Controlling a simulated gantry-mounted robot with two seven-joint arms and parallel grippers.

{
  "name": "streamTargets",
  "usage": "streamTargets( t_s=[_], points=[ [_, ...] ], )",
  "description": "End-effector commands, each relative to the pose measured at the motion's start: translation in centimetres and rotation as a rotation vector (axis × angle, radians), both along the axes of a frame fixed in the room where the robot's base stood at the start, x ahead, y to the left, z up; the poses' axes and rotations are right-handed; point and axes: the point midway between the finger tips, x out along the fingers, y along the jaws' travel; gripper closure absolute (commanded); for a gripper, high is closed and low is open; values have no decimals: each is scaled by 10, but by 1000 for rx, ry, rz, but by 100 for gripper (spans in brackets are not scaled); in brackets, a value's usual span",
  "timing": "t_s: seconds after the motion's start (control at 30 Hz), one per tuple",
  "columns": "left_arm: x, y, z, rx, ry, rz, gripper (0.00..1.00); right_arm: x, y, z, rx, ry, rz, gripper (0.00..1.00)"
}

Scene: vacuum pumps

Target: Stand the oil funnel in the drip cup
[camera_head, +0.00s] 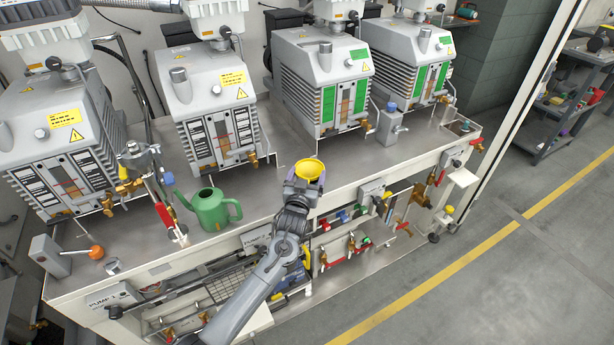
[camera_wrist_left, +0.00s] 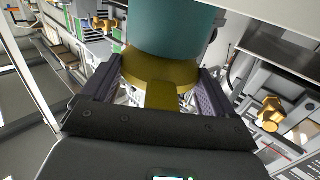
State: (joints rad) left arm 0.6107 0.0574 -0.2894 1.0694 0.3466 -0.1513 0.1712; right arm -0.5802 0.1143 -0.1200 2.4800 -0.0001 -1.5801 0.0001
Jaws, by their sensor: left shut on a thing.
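The yellow oil funnel (camera_head: 309,167) is in my left gripper (camera_head: 302,183), over the front edge of the bench, with its wide round mouth facing up. In the left wrist view the yellow funnel (camera_wrist_left: 160,92) sits between the two dark fingers of the left gripper (camera_wrist_left: 158,95). A large teal round body (camera_wrist_left: 172,30) fills the view above it; I cannot tell what it is. My right gripper is not in view.
Several grey vacuum pumps (camera_head: 318,80) line the back of the bench (camera_head: 275,195). A green oil can (camera_head: 212,208) stands left of my left gripper. Valves and pipes (camera_head: 145,170) rise farther left. An orange-knobbed fitting (camera_head: 95,252) is at front left. The bench beside the funnel is clear.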

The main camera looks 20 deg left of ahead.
Motion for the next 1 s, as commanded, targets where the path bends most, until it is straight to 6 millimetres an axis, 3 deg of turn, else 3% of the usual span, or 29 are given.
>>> streamTargets(
  t_s=[0.77, 0.8, 0.87, 1.0],
  points=[
    [0, 0, -7, 0, 0, 0, 42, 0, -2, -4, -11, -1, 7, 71],
    [0, 0, -7, 0, 0, 0, 11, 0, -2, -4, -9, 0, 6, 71],
    [0, 0, -7, 0, 0, 0, 2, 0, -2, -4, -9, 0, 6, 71],
    [0, 0, -7, 0, 0, 0, 0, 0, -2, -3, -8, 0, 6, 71]
  ],
)
